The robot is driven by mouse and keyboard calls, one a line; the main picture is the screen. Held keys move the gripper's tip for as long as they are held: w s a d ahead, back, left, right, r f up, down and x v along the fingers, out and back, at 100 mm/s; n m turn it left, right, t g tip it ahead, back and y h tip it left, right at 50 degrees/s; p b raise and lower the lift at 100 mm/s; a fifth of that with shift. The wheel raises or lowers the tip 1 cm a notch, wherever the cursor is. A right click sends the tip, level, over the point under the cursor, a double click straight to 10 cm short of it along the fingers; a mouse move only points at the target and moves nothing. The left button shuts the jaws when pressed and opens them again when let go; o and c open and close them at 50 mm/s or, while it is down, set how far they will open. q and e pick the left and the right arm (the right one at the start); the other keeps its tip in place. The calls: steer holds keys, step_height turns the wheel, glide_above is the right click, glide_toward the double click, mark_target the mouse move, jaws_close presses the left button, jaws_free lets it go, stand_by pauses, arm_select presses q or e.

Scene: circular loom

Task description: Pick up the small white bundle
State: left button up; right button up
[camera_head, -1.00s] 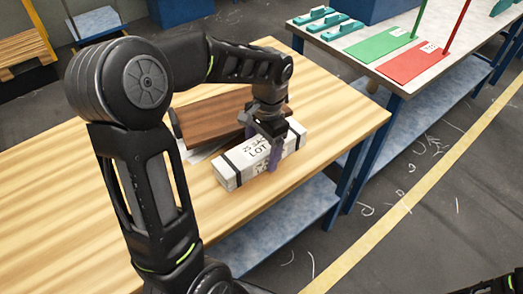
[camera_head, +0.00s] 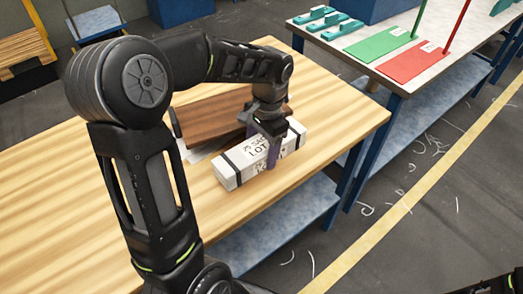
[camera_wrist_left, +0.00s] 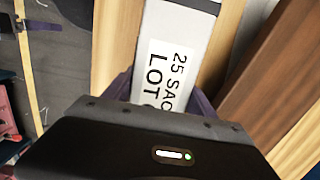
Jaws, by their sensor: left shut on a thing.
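The small white bundle (camera_head: 233,165) is a long white block with dark straps near its ends and a printed label. It lies near the front right edge of the wooden table, and I cannot tell whether it touches the tabletop. My left gripper (camera_head: 271,155) reaches down over its middle, with purple fingers shut on its two long sides. In the left wrist view the bundle (camera_wrist_left: 178,50) runs away between the fingers, and its label reads "25 SAC LOT", partly covered by the gripper body.
A dark brown wooden block (camera_head: 205,115) lies on the table (camera_head: 60,190) just behind the bundle. A second table (camera_head: 350,62) at the back right holds teal pieces, a green plate (camera_head: 380,42) and a red plate (camera_head: 412,62). The table's left part is clear.

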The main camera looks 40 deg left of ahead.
arm_select(q)
jaws_close()
stand_by(0.4)
steer(key=shift+d+r, duration=0.35)
steer(key=s+d+r, duration=0.2)
steer(key=d+r, duration=0.1)
steer(key=d, duration=0.3)
steer(key=s+d+r+b, duration=0.1)
steer(key=s+d+r, duration=0.1)
steer(key=d+r, duration=0.2)
steer(key=d, duration=0.2)
steer(key=shift+d+r+b, duration=0.2)
steer(key=shift+d+b, duration=0.1)
steer(key=shift+d, duration=0.1)
